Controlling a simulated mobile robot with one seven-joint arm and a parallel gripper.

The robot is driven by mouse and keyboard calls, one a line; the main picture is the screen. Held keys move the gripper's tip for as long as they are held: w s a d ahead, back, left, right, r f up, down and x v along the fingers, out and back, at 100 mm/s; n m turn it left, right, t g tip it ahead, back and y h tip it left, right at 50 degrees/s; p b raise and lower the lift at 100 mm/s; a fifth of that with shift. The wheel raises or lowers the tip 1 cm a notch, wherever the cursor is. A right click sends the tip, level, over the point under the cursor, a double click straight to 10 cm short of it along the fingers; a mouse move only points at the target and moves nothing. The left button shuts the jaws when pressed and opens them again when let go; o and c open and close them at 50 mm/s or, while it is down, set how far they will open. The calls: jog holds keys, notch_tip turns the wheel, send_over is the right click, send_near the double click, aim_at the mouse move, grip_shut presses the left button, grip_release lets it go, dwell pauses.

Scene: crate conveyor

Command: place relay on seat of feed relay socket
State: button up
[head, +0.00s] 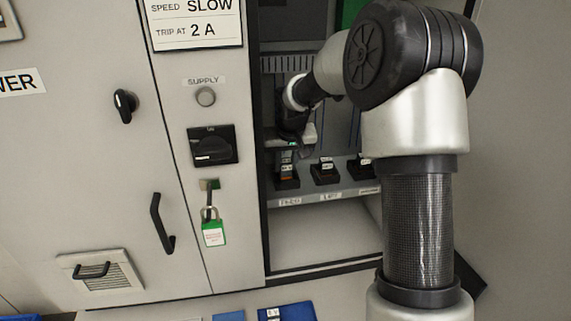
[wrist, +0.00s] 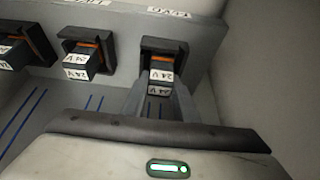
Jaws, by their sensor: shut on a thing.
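The relay (wrist: 160,82) is a small dark block with pale 24 V labels, held between the two fingers of my gripper (wrist: 160,102). In the wrist view it lines up with the black feed relay socket (wrist: 163,44), which has an orange part inside. In the head view the relay (head: 287,158) is upright at the feed socket (head: 286,183), below my gripper (head: 288,147). I cannot tell whether it rests fully on the seat or is slightly above it. The fingers hide part of its sides.
Beside it, the lift socket (head: 324,179) holds a similar 24 V relay (wrist: 77,62), and a third socket (head: 362,173) stands further right. The labelled shelf edge (head: 330,197) runs in front. A cabinet wall (wrist: 270,70) is close on one side.

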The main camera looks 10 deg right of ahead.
jog(key=shift+f, duration=0.25)
jog(key=shift+f, duration=0.15)
jog(key=o, duration=1.1)
jog(key=shift+c, duration=0.2)
jog(key=shift+r, duration=0.35)
jog(key=v, duration=1.2)
jog(key=shift+f, duration=0.1)
